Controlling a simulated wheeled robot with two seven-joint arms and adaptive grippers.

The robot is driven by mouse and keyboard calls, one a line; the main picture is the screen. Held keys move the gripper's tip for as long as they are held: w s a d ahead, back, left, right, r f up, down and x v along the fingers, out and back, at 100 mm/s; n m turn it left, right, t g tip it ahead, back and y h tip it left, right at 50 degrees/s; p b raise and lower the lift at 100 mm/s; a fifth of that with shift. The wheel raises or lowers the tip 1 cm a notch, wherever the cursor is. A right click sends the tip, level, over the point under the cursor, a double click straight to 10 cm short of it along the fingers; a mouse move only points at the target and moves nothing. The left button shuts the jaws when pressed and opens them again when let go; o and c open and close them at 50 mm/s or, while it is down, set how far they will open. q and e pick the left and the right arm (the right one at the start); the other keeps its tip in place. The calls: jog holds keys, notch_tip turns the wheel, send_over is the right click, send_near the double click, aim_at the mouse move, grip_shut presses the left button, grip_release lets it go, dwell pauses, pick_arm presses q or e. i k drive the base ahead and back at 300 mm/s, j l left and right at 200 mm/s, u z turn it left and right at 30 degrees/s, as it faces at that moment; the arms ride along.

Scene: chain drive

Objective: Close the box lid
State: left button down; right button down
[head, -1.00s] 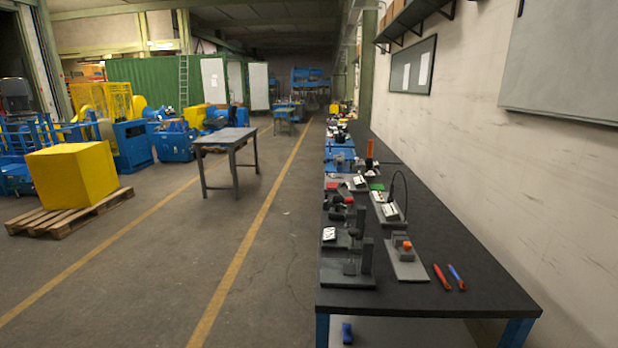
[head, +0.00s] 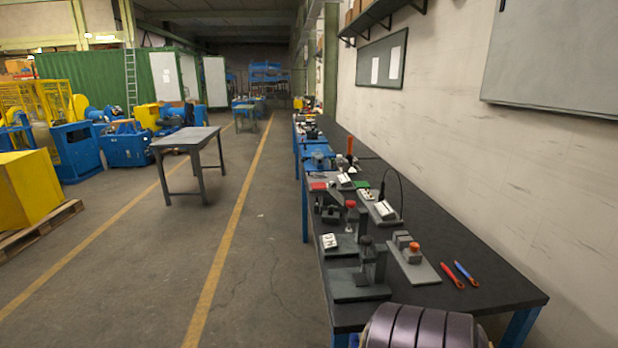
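No box with an open lid can be made out in the head view. Neither of my grippers is in view. The long dark workbench (head: 490,282) runs along the wall on the right and carries several fixtures. A grey plate fixture with an orange knob (head: 413,262) lies near its front end. A dark upright fixture (head: 362,280) stands at the bench's left edge. A small unit with a cable (head: 384,210) stands farther back. A plain yellow block (head: 28,195) is cut off at the left edge, and no lid seam shows on it.
A red-handled tool (head: 452,275) and a blue-handled tool (head: 465,273) lie on the bench's right side. A grey table (head: 186,138) stands on the floor left of the bench. The yellow block rests on a wooden pallet (head: 40,232). The floor between table and bench is clear.

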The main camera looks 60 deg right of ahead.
aim_at(331, 191)
jog(key=i, duration=0.4)
jog(key=i+j+z, duration=0.1)
jog(key=i, duration=0.3)
jog(key=i+z, duration=0.35)
jog(key=i+j+z, duration=0.1)
jog(key=i+z, duration=0.9)
jog(key=z, duration=0.2)
jog(key=i+z, duration=0.25)
jog(key=z, duration=0.15)
jog(key=i+z, duration=0.25)
jog(key=z, duration=0.15)
jog(key=i+z, duration=0.2)
jog(key=z, duration=0.2)
jog(key=i+j+z, duration=0.2)
jog(key=z, duration=0.15)
